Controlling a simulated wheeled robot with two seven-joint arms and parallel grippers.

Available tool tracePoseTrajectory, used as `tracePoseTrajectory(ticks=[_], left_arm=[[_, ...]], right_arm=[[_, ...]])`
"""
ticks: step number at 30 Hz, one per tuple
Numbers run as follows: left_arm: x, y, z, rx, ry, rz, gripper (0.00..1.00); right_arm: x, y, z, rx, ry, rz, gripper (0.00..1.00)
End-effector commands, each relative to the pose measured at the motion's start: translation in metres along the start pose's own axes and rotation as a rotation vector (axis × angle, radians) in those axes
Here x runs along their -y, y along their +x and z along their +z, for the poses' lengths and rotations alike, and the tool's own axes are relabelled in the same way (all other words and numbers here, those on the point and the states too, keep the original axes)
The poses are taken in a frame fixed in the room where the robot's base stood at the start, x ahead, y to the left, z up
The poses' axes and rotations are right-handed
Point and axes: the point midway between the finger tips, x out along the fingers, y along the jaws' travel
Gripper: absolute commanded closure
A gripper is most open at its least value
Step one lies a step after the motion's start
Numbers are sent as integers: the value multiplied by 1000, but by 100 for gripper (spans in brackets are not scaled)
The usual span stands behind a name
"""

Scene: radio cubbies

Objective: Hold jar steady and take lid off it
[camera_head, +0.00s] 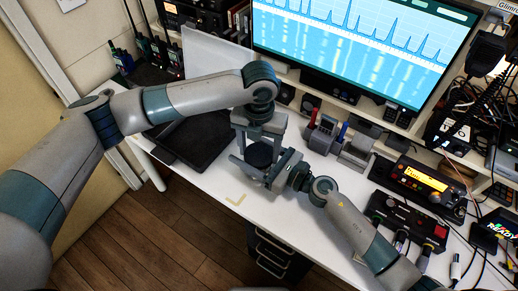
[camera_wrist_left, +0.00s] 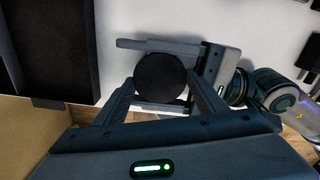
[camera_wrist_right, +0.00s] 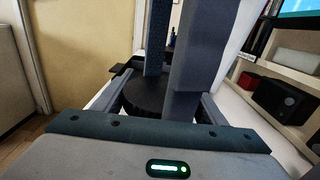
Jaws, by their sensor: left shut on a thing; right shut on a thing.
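The lid (camera_head: 259,154) is a black round disc, seen from above in the left wrist view (camera_wrist_left: 160,77) and from the side in the right wrist view (camera_wrist_right: 145,96). My left gripper (camera_head: 257,143) reaches down from above, shut with its fingers on opposite sides of the lid. My right gripper (camera_head: 259,168) comes in level from the right, shut on the jar, one finger on the far side and one on the near side. The jar's body is hidden under the lid and behind the fingers. I cannot tell whether a gap separates lid and jar.
A black tray (camera_head: 190,140) lies to the left. A pen holder (camera_head: 324,132) and radios (camera_head: 420,182) stand to the right. A monitor (camera_head: 365,45) stands behind.

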Motion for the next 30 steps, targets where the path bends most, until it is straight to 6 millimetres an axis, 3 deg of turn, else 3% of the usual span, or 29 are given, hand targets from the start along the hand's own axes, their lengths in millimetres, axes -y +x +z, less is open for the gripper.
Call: tracePoseTrajectory(ticks=[1,7,17,18,20,30], left_arm=[[2,1,-1,-2,-68,-4,63],[2,1,0,-1,-283,-3,62],[1,0,0,-1,-314,-3,62],[1,0,0,-1,-314,-3,29],[1,0,0,-1,-313,-2,17],[0,-8,0,1,-314,0,17]], right_arm=[[-1,-2,-8,-12,4,-1,97],[-1,-2,-8,-12,4,-2,97],[-1,-2,-8,-12,4,-2,98],[-1,-2,-8,-12,4,-2,98],[-1,-2,-8,-12,4,-2,98],[0,-2,-8,-12,3,-3,97]])
